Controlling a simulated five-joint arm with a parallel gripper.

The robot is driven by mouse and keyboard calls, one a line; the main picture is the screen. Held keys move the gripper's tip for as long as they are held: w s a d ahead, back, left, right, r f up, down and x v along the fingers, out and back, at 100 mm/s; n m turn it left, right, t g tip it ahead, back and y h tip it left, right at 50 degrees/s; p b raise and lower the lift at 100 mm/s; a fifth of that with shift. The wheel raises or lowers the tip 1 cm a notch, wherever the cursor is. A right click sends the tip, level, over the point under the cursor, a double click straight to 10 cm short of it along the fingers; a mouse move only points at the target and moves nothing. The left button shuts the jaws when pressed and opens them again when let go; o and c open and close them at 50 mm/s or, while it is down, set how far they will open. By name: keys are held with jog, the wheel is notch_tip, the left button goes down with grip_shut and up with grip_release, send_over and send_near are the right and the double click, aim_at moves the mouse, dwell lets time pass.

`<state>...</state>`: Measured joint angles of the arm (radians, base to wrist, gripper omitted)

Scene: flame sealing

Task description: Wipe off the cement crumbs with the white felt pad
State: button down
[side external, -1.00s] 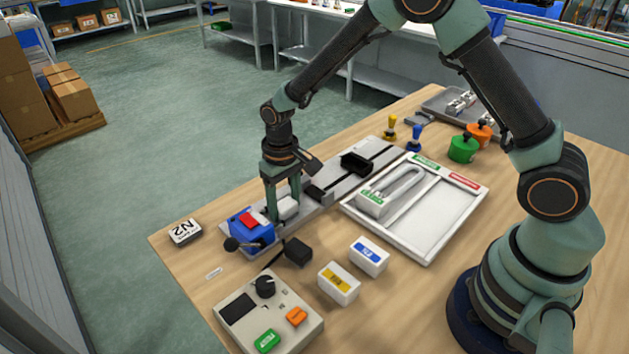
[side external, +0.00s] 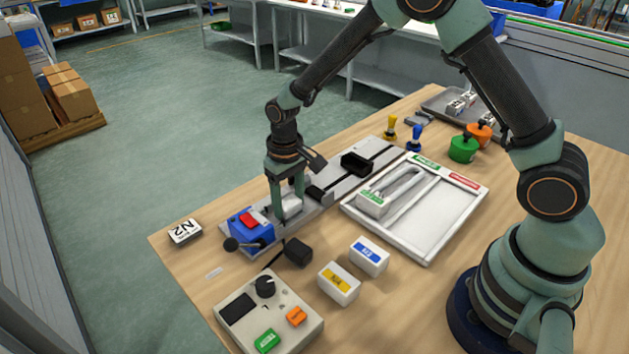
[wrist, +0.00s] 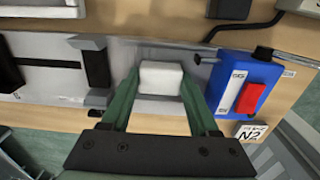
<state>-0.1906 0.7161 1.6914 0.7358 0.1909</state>
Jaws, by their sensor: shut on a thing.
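My gripper (side external: 289,202) points down over the grey rail plate, beside the blue block with a red button (side external: 250,226). It is shut on a white block-shaped pad (side external: 291,206), which looks like the felt pad. In the wrist view the white pad (wrist: 161,77) sits between the two green fingers, at or just above the plate (wrist: 125,60). I cannot tell whether it touches the plate. No cement crumbs can be made out in either view; the pad and fingers hide part of the plate.
A black clamp (side external: 356,163) stands on the rail. A white tray (side external: 420,245) with a U-shaped piece lies to the right. Two labelled white boxes (side external: 339,283) and a control box (side external: 268,314) are in front. An N2 block (side external: 186,231) lies at the left edge.

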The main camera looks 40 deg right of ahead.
jog(key=shift+a, duration=1.5)
jog(key=shift+w+d+f, duration=0.1)
jog(key=shift+w, duration=0.2)
jog(key=shift+s, duration=0.1)
jog(key=shift+s, duration=0.55)
jog(key=shift+w, duration=0.15)
jog(key=shift+w, duration=0.45)
jog(key=shift+s, duration=0.1)
